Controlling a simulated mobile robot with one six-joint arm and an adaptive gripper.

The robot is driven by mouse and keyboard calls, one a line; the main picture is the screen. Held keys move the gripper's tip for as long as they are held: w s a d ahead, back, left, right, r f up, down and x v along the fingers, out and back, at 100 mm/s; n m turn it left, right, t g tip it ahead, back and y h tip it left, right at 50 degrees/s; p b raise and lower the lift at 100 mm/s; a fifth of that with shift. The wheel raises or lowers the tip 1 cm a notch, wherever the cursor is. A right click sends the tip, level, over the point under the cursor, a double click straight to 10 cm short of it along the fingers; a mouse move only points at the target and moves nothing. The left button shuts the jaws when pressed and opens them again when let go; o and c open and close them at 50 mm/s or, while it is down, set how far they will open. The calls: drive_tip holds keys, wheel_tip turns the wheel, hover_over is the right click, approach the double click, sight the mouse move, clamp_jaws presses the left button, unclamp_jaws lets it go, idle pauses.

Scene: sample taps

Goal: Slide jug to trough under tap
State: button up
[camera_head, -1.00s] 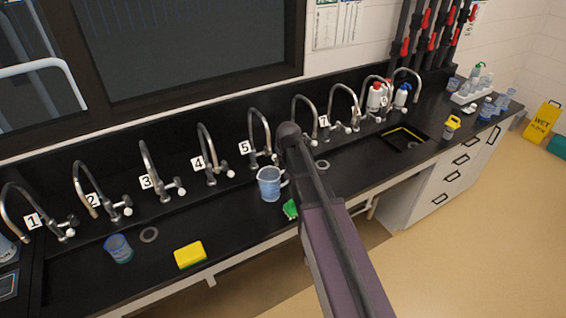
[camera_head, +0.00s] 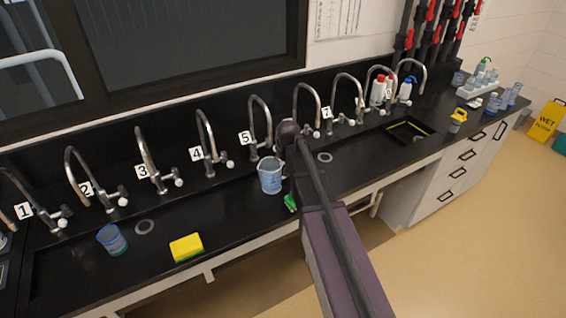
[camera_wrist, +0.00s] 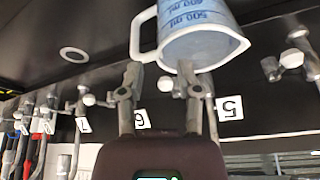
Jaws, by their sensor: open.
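A clear jug with blue markings (camera_head: 270,178) stands upright on the black bench in front of tap 5 (camera_head: 260,125). It also shows upside down at the top of the wrist view (camera_wrist: 197,32), with its handle on the left. My gripper (camera_wrist: 159,75) is open, its fingertips beside the jug's rim and handle. In the head view my arm hides the gripper and most of the handle. The black trough (camera_head: 215,205) runs below the numbered taps.
A blue beaker (camera_head: 112,240), a yellow sponge (camera_head: 186,248) and a green item (camera_head: 290,203) are on the bench. Drains sit left (camera_head: 144,227) and right (camera_head: 324,157) of the jug. Taps line the back. A yellow-edged sink (camera_head: 408,131) and bottles stand right.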

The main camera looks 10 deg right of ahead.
sight(282, 165)
drive_tip(key=shift+b+x, duration=2.9)
drive_tip(key=shift+x, duration=0.5)
clamp_jaws()
